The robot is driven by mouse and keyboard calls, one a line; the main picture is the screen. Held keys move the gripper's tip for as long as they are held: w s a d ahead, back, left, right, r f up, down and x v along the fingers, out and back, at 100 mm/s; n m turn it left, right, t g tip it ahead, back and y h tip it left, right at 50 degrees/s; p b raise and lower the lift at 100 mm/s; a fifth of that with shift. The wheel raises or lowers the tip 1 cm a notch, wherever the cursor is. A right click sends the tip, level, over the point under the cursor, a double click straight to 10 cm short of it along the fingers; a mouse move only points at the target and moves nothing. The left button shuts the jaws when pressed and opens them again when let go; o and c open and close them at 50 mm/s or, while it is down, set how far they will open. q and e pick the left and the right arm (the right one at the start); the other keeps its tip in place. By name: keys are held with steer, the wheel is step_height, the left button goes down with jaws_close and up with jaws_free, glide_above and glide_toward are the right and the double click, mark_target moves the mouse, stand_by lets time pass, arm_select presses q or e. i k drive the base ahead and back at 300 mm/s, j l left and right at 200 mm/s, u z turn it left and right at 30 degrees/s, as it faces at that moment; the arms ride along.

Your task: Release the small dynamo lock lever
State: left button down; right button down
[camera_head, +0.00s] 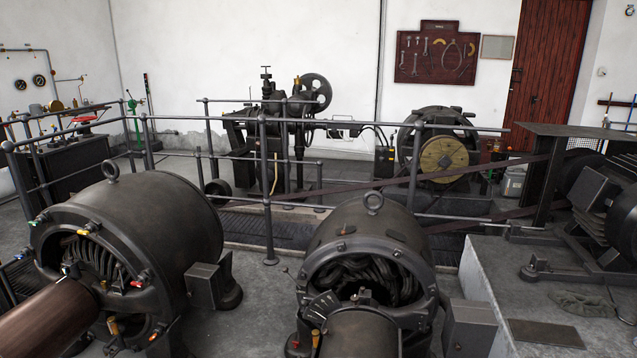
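Two dark dynamos stand in the foreground. The larger dynamo (150,215) is at the left, with a brown shaft or drum in front of it. The smaller dynamo (372,235) is at the lower middle, with a lifting ring on top and coils showing in its open front. A dark fan-shaped plate (322,306) sits at its front left, with a small orange-yellow part (315,338) below it. I cannot tell which part is the lock lever or how it is set. Neither of my grippers is in view.
Grey pipe railings (265,190) run behind the dynamos. Beyond them stand a dark machine with a wheel (313,92) and another with a yellow disc (443,160). A tool board (437,52) hangs beside a red door (550,70). A raised concrete block (490,280) is at the right.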

mark_target(285, 269)
steer(key=j+z, duration=0.1)
steer(key=z, duration=0.3)
steer(key=i+j+z, duration=0.1)
steer(key=z, duration=0.25)
steer(key=i+j+z, duration=0.25)
steer(key=j, duration=0.55)
steer(key=j+z, duration=0.2)
steer(key=j, duration=0.55)
steer(key=i+j+z, duration=0.1)
steer(key=j+z, duration=0.15)
steer(key=j, duration=0.6)
